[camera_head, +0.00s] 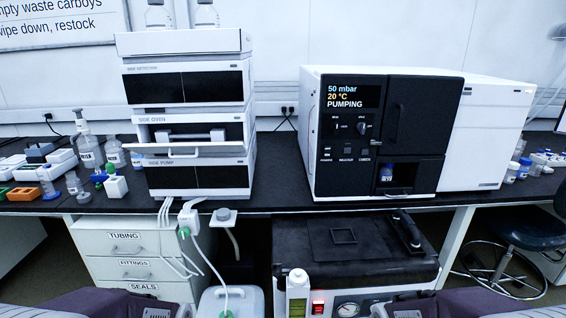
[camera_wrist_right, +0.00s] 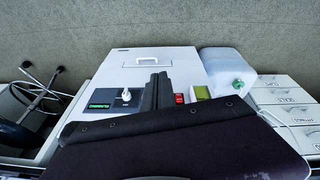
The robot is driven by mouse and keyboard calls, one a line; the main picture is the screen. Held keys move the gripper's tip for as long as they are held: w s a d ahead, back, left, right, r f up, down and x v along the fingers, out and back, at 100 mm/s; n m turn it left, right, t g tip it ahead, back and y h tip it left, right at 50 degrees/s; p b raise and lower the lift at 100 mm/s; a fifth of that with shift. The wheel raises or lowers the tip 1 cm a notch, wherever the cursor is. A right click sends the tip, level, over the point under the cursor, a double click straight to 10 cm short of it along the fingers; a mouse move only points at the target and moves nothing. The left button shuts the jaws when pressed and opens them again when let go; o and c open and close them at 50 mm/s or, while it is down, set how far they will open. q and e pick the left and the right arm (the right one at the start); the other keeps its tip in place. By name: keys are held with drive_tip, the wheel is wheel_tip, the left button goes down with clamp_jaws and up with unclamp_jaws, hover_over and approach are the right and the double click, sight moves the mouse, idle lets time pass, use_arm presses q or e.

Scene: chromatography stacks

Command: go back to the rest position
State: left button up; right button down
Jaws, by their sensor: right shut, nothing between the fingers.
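My right gripper (camera_wrist_right: 159,92) shows in the right wrist view as dark fingers shut together, with nothing between them. It is over the white unit on the floor, seen from above. In the head view only dark parts of my arms show along the bottom edge, at left and right. My left gripper is not in view. The chromatography stack (camera_head: 192,122) stands on the bench at left, its middle module labelled side oven with a front bar. The drying oven (camera_head: 353,160) stands right of it, its display reading 50 mbar, 20 °C, pumping.
Bottles, racks and small parts crowd the bench's left end. Below are white drawers (camera_head: 122,262), a carboy (camera_head: 230,300) with tubes, and a white-and-black pump unit (camera_head: 350,255). A stool (camera_head: 520,232) stands at right. The bench between stack and oven is clear.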

drive_tip(key=s+a+f+m+g, duration=0.1)
drive_tip(key=s+m+g, duration=0.15)
drive_tip(key=s, duration=0.25)
wheel_tip(320, 180, up, 24)
drive_tip(key=p, duration=2.4)
drive_tip(key=shift+w, duration=0.25)
